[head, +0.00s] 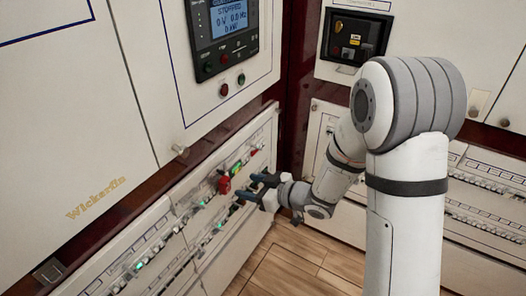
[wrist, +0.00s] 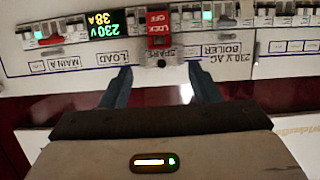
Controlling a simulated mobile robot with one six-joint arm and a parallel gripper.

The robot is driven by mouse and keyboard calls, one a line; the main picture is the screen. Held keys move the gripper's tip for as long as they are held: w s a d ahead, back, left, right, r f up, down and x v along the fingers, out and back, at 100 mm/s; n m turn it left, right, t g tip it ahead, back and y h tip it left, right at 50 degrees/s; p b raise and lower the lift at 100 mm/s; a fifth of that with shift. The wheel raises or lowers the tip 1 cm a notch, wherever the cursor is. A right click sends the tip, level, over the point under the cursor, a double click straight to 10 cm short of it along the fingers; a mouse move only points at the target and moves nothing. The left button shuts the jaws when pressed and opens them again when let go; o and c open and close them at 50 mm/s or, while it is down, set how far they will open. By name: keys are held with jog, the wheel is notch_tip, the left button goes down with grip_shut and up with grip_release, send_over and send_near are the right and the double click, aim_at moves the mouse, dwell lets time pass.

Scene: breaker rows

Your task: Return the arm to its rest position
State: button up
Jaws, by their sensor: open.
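My gripper (head: 248,186) is open and empty in front of the lower breaker panel (head: 245,212) on the left wall. In the wrist view its two blue-grey fingers (wrist: 159,70) are apart, with nothing between them. They point at the panel strip. A red tag reading LOCK OFF (wrist: 159,24), upside down in this view, sits just beyond the fingertips, over the SPARE label. It also shows red in the head view (head: 224,185), left of the fingers. I cannot tell the exact gap from fingertips to panel.
A meter display (wrist: 104,25) reads 230 V and 38 A. Breaker rows (wrist: 285,18) run along the strip. A control screen (head: 232,18) is above on the left wall. Another breaker panel (head: 490,205) stands right, behind my arm. Wooden floor (head: 300,262) below the gripper is clear.

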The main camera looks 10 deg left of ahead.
jog(key=w+d+r+m+t+h+p, duration=0.15)
jog(key=d+r+m+h+p, duration=0.25)
jog(key=d+r+h, duration=0.45)
jog(key=w+d+r+m+t+h+p, duration=0.1)
jog(key=d+r+m+t+h+p, duration=0.35)
jog(key=d, duration=0.75)
jog(key=s+d+r+m+g+p, duration=0.1)
jog(key=s+d+r+g, duration=0.1)
jog(key=s, duration=0.5)
jog(key=s+d+r+m+g+p, duration=0.2)
jog(key=s+r+g, duration=0.2)
jog(key=s, duration=0.3)
jog(key=s+d+r+m+g+p, duration=0.1)
jog(key=s+d+r+m+g, duration=0.1)
jog(key=s+r, duration=0.2)
jog(key=s, duration=0.3)
jog(key=shift+d+r+g+h, duration=0.15)
jog(key=shift+d+g+h, duration=0.15)
jog(key=shift+d+g, duration=0.1)
jog(key=shift+c, duration=0.3)
